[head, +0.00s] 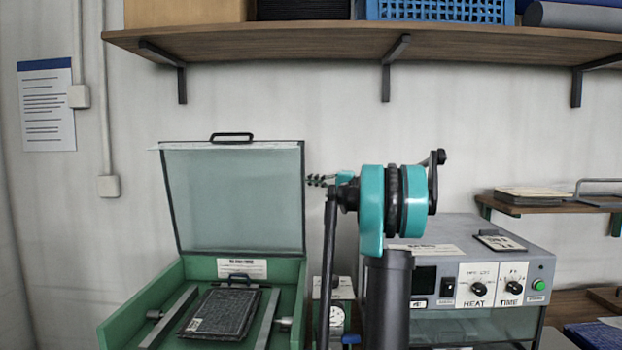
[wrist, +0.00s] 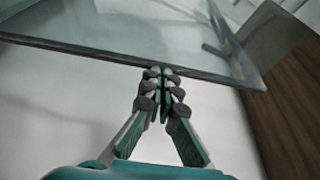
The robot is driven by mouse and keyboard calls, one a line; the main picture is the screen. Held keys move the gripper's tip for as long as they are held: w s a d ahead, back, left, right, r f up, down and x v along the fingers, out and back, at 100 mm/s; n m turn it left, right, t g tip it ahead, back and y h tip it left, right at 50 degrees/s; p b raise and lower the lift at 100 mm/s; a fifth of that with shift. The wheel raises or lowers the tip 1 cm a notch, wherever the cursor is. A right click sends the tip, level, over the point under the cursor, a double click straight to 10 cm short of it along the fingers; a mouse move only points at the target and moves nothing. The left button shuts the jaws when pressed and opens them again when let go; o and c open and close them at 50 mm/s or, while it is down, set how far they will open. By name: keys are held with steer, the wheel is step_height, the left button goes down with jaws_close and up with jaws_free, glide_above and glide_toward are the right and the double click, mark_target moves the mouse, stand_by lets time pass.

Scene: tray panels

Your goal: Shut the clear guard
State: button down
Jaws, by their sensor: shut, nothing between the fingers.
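The clear guard (head: 235,198) stands open and nearly upright at the back of a green press bed (head: 118,332) in the head view. It has a dark frame and a black handle (head: 232,138) on its top edge.
A dark tray panel (head: 222,312) lies between rails in the green bed. A grey control box (head: 460,270) with HEAT and TIME knobs stands at right. A loaded wooden shelf (head: 300,42) runs above, and a smaller shelf (head: 560,207) is at far right.

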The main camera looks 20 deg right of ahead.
steer(key=s+a+f+n, duration=0.2)
steer(key=s+f, duration=0.1)
steer(key=s, duration=0.3)
steer(key=s+a+f+n+y, duration=0.1)
steer(key=s+a+f, duration=0.1)
steer(key=s, duration=0.4)
steer(key=shift+s+f+n, duration=0.2)
steer(key=shift+f+n, duration=0.2)
